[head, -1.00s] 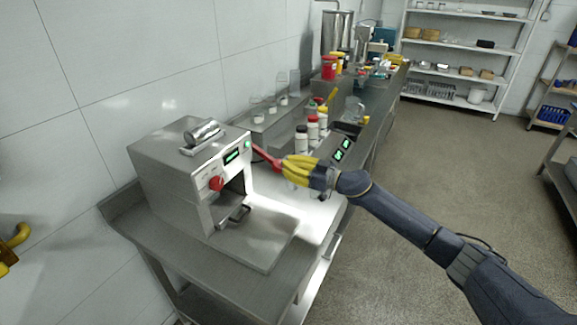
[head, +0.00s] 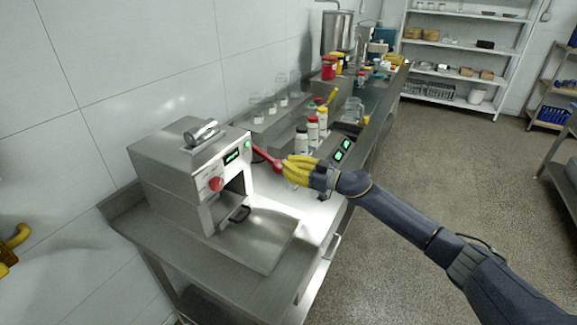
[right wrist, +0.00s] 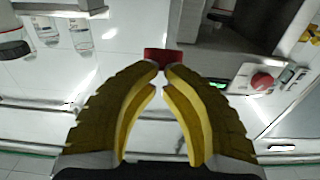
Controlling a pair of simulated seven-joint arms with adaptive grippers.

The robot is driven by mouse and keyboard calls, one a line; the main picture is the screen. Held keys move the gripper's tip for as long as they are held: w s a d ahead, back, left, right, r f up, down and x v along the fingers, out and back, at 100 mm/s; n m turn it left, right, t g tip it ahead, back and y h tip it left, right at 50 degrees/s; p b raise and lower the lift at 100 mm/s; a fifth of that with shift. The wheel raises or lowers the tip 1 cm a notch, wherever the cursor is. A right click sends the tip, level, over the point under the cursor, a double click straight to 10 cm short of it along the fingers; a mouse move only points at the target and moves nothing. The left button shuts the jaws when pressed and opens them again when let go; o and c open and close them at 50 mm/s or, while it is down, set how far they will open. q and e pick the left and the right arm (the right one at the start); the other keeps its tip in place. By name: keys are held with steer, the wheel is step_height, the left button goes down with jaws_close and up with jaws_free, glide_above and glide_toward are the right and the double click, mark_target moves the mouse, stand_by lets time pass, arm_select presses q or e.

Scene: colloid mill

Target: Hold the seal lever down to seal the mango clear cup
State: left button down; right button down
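The steel sealing machine (head: 180,170) stands on the near bench, with a green display and a red round knob (head: 216,184) on its front. Its red seal lever (head: 263,154) slants down to the right from its side. My right gripper (head: 285,165) is at the lever's outer end. In the right wrist view its yellow fingertips (right wrist: 166,68) are drawn close together against the lever's red end (right wrist: 163,55). A dark handle (head: 240,213) shows in the machine's opening. I cannot make out the mango clear cup. Part of my left gripper (head: 17,250) shows at the left edge, its yellow fingers apart.
White bottles with coloured caps (head: 302,143) and a panel with green displays (head: 343,150) stand behind the lever. Clear cups (head: 270,108) stand near the wall. The steel bench (head: 270,285) has bare room at its front. Open floor lies to the right.

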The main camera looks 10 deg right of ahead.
steer(key=shift+r, duration=0.2)
stand_by(0.6)
steer(key=s+d+f, duration=0.3)
steer(key=s+d, duration=0.2)
steer(key=d, duration=0.1)
steer(key=shift+s+d+f, duration=0.35)
steer(key=shift+d+f, duration=0.05)
stand_by(0.4)
stand_by(0.8)
